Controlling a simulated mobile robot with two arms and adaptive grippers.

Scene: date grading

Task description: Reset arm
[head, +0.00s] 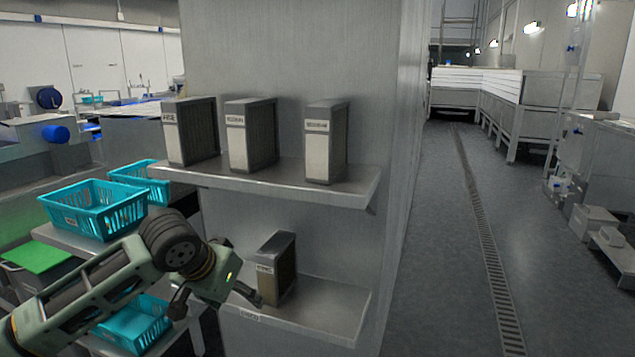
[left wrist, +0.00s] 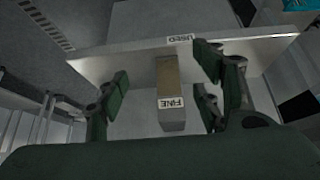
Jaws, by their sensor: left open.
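My left gripper (head: 218,299) comes in from the left in the head view, in front of the lower shelf (head: 330,312). It is open and empty. In the left wrist view, its fingers (left wrist: 160,84) stand apart on either side of a box labelled "FINE" (left wrist: 171,112). That box (head: 277,268) stands upright on the lower shelf, just right of the gripper in the head view. I cannot tell whether the fingers touch it. The shelf edge reads "USED" in the left wrist view (left wrist: 130,60). My right gripper is not in view.
Three labelled boxes stand on the upper shelf (head: 270,182), one of them at its right (head: 326,142). Teal baskets (head: 95,208) and a green board (head: 36,257) are at the left. The aisle floor (head: 440,260) at the right is clear, with a drain along it.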

